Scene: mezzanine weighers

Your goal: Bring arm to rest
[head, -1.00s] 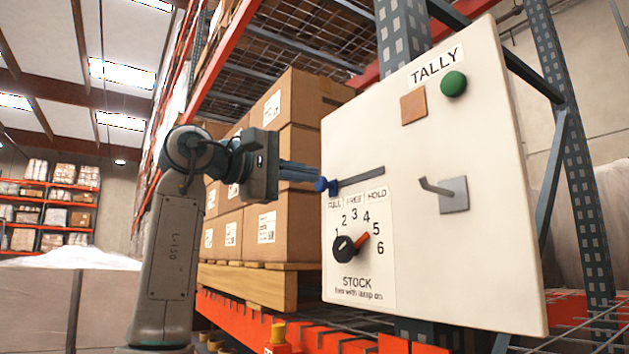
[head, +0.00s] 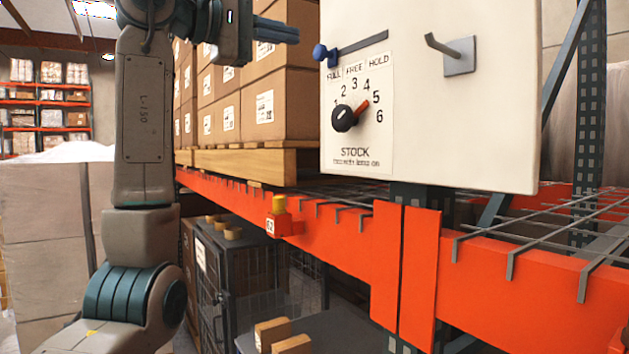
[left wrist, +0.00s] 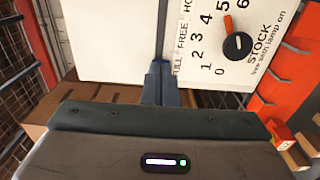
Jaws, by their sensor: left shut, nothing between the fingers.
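My left gripper (head: 297,36) is shut and empty, its blue-grey fingers pointing right at the white panel (head: 460,120). It is just left of the blue slider knob (head: 320,52), with a small gap between them in the head view. The knob sits at the left end of its dark slot (head: 358,43), by the FULL label. Below it, the black dial (head: 345,118) has its red pointer towards 5. In the left wrist view the shut fingers (left wrist: 160,75) lie in front of the panel edge, and the dial (left wrist: 238,45) shows at upper right. My right gripper is not in view.
A metal hook (head: 458,56) sticks out of the panel. Cardboard boxes (head: 275,100) on a pallet stand behind the gripper. An orange rack beam (head: 340,235) runs below, with a small yellow-topped red block (head: 280,218). A dark mesh cage (head: 225,270) is underneath.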

